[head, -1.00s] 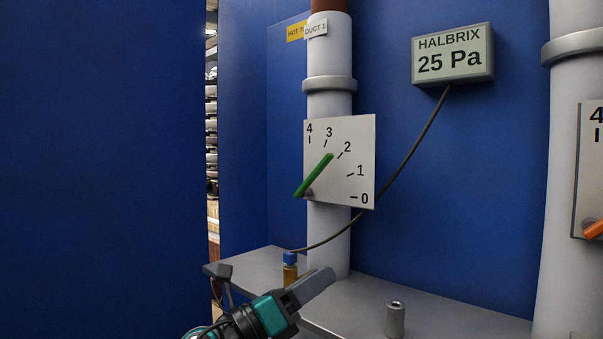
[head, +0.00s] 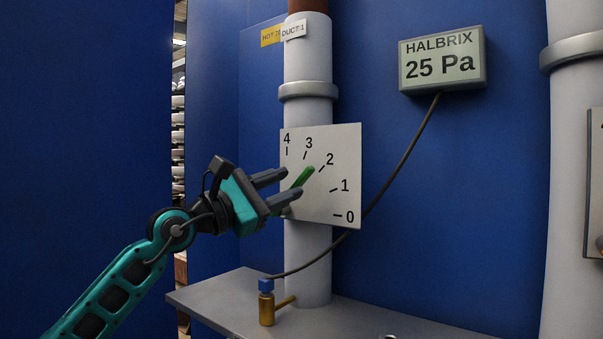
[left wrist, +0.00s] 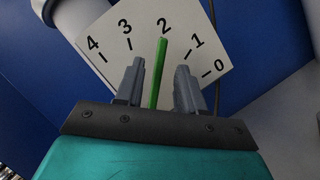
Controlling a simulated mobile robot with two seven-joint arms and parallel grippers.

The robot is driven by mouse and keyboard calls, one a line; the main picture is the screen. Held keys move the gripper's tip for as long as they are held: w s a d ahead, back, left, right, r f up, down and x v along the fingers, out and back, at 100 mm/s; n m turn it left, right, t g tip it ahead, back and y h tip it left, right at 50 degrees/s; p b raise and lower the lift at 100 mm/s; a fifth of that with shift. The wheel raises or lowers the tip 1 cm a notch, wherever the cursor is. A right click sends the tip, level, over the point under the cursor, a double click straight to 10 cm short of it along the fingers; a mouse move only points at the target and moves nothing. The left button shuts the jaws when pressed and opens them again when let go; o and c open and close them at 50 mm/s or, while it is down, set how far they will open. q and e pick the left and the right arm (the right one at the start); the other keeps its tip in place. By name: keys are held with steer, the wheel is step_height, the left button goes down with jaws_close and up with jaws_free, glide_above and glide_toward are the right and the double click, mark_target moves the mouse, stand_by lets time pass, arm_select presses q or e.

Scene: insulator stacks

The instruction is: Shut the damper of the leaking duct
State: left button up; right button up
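Duct 1 (head: 307,255) is a pale upright pipe with a white dial plate (head: 345,180) marked 0 to 4. My left gripper (head: 284,184) is open in front of the dial. In the left wrist view the green handle (left wrist: 159,75) stands between the two spread fingers (left wrist: 160,82), with a gap on each side. The handle's lower end is hidden behind the gripper. My right gripper is not in view.
A HALBRIX gauge (head: 442,60) reading 25 Pa hangs on the blue wall. Its cable (head: 401,160) runs down to a brass fitting with a blue cap (head: 266,303) on the grey shelf (head: 225,303). A second duct (head: 572,200) stands at the right edge.

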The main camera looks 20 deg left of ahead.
mark_target(299, 180)
arm_select(q)
steer(key=x, duration=0.5)
jaws_close()
stand_by(0.3)
